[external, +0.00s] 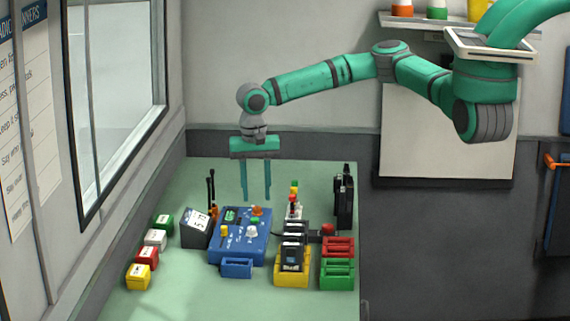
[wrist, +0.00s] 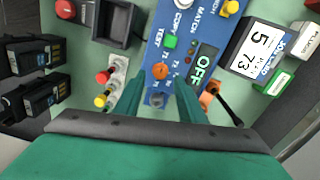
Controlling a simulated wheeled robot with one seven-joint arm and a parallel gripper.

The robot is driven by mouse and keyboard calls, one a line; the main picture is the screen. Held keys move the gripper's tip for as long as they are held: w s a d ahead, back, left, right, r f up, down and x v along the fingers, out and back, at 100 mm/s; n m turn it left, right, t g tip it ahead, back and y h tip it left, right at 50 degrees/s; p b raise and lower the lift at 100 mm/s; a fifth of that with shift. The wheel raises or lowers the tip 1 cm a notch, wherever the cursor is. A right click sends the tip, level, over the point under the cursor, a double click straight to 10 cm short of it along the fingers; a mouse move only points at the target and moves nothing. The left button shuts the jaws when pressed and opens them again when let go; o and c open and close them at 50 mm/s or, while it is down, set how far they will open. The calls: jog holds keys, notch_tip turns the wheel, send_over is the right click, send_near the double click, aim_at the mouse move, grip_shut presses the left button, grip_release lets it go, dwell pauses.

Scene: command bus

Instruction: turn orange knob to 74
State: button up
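The orange knob (external: 256,211) is on the far right part of the top of the blue box (external: 226,250). In the wrist view the orange knob (wrist: 160,72) lies just beyond and between my fingertips. My gripper (external: 256,197) points straight down above the far side of the box, its two fingers apart with nothing between them. In the wrist view my gripper (wrist: 160,88) is also open. The box's display (wrist: 204,63) reads what looks like OFF. A green button (wrist: 170,41) sits near the orange knob. The knob's setting is not readable.
A slanted card stand (wrist: 257,50) shows 5 and 73. An orange item with a black antenna (wrist: 207,97) stands close to my right finger. A post with red and yellow caps (wrist: 103,77) is at left. Black units in a yellow holder (external: 291,279) stand right of the box.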

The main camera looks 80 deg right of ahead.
aim_at(257, 206)
jog(key=shift+f, duration=1.6)
grip_shut()
